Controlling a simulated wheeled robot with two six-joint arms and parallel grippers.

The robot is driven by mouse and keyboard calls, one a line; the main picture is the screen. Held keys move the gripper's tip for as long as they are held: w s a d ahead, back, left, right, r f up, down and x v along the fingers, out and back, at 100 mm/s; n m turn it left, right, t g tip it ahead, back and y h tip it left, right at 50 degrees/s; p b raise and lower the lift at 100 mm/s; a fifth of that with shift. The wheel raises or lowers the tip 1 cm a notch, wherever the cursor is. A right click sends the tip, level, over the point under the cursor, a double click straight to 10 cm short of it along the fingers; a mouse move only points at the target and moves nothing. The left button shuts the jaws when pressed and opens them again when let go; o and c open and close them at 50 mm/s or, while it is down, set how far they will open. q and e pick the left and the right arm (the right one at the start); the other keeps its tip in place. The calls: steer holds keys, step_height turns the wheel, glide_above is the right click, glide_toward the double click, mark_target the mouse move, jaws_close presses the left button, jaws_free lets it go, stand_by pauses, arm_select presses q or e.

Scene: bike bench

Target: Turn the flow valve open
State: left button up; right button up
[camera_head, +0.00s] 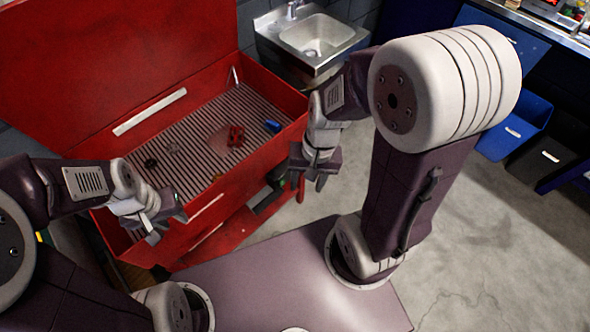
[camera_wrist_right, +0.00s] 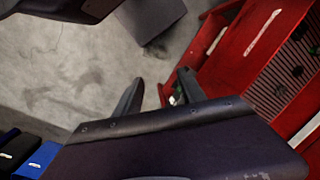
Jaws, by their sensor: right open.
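A red parts washer (camera_head: 215,190) with a raised lid stands at the left in the head view. I cannot clearly make out the flow valve in either view. My right gripper (camera_head: 310,186) hangs in front of the washer's right end, fingers pointing down, open and empty. In the right wrist view its two dark fingers (camera_wrist_right: 157,98) are apart, with the red washer beyond the right finger. My left gripper (camera_head: 166,226) is at the washer's front left; its fingertips look apart and nothing shows between them.
The washer's slatted basin (camera_head: 200,145) holds a red part (camera_head: 236,135), a blue item (camera_head: 272,126) and small dark pieces. A steel sink (camera_head: 315,35) stands behind. Blue bins (camera_head: 515,128) are at the right. The concrete floor (camera_head: 490,240) at right is clear.

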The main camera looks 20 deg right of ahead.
steer(key=w+a+f+m+t+y+b, duration=0.3)
steer(key=w+f+m+y+b, duration=0.5)
steer(key=f+m+b, duration=0.65)
steer(key=w+d+f+m+t+h+b, duration=0.1)
steer(key=w+d+f+m+t+b, duration=0.3)
steer(key=d+f+m+b, duration=0.45)
steer(key=w+d+f+m+t+h+b, duration=0.2)
steer(key=d+f+m+t+b, duration=0.3)
steer(key=d+b, duration=0.55)
steer(key=b+x, duration=0.2)
steer(key=x, duration=0.6)
steer(key=shift+w+d+f, duration=0.2)
steer(key=shift+w+d, duration=0.05)
steer(key=shift+d, duration=0.05)
